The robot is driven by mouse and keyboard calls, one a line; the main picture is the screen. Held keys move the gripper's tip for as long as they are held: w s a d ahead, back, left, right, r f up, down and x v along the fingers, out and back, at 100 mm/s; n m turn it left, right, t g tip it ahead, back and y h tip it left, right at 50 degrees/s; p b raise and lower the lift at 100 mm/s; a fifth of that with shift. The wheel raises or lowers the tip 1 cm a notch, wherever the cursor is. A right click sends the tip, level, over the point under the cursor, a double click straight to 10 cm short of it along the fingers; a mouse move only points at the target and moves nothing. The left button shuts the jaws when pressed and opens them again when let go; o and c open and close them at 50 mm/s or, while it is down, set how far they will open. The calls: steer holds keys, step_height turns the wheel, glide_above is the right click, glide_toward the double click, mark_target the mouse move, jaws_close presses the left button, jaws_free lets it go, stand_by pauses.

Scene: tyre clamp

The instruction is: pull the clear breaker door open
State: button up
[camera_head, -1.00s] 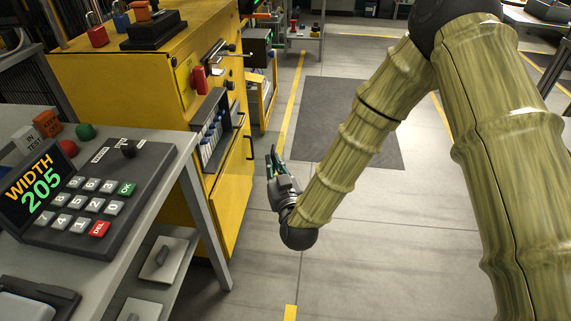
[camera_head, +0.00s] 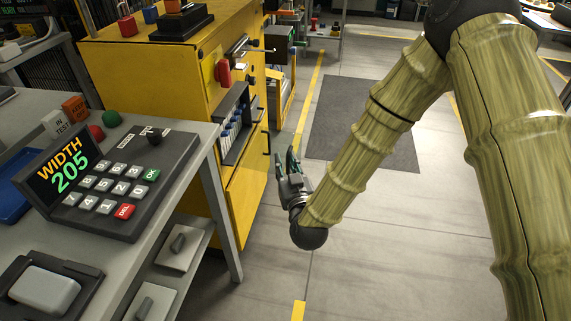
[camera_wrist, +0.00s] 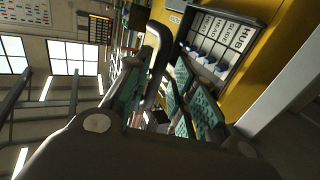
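The breaker box (camera_head: 234,122) is a dark-framed recess with a row of blue-and-white breakers in the side of the yellow cabinet. In the wrist view the breakers (camera_wrist: 209,54) carry labels such as HUB and SLIDE. I cannot make out the clear door's pane or whether it is ajar. In the wrist view a black curved bar (camera_wrist: 158,58) shows between the green finger pads. My gripper (camera_head: 288,160) has its fingers apart, just right of the cabinet; contact with the bar cannot be told.
The yellow cabinet (camera_head: 250,190) is left of my gripper. A grey table (camera_head: 190,185) with a keypad reading WIDTH 205 (camera_head: 110,180) is at the near left. A red switch (camera_head: 223,72) is above the breakers. Open floor (camera_head: 370,245) lies to the right.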

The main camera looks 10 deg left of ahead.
steer(key=shift+d, duration=0.2)
steer(key=v, duration=1.2)
steer(key=s+d+f+m+g+h, duration=0.1)
steer(key=s+d+f+g+h, duration=0.1)
steer(key=s+d+f+g, duration=0.45)
steer(key=s+d+f+m+g+h, duration=0.1)
steer(key=s+d+f+h, duration=0.15)
steer(key=d+f, duration=0.7)
steer(key=s+d+f+m+g+h, duration=0.1)
steer(key=s+d+f+g, duration=0.4)
steer(key=f, duration=0.7)
steer(key=s+d+f+m+g+h, duration=0.1)
steer(key=s+d+f+g, duration=0.1)
steer(key=s+d, duration=0.4)
steer(key=s+d+f+m+g+h, duration=0.1)
steer(key=s+d+m+g, duration=0.15)
steer(key=s, duration=0.55)
step_height(320, 180, up, 12)
steer(key=p, duration=1.3)
steer(key=shift+w+d+n+t, duration=0.25)
steer(key=shift+w+n+t, duration=0.05)
steer(key=shift+w+n, duration=0.15)
steer(key=shift+s+d+f, duration=0.1)
steer(key=shift+s+d, duration=0.05)
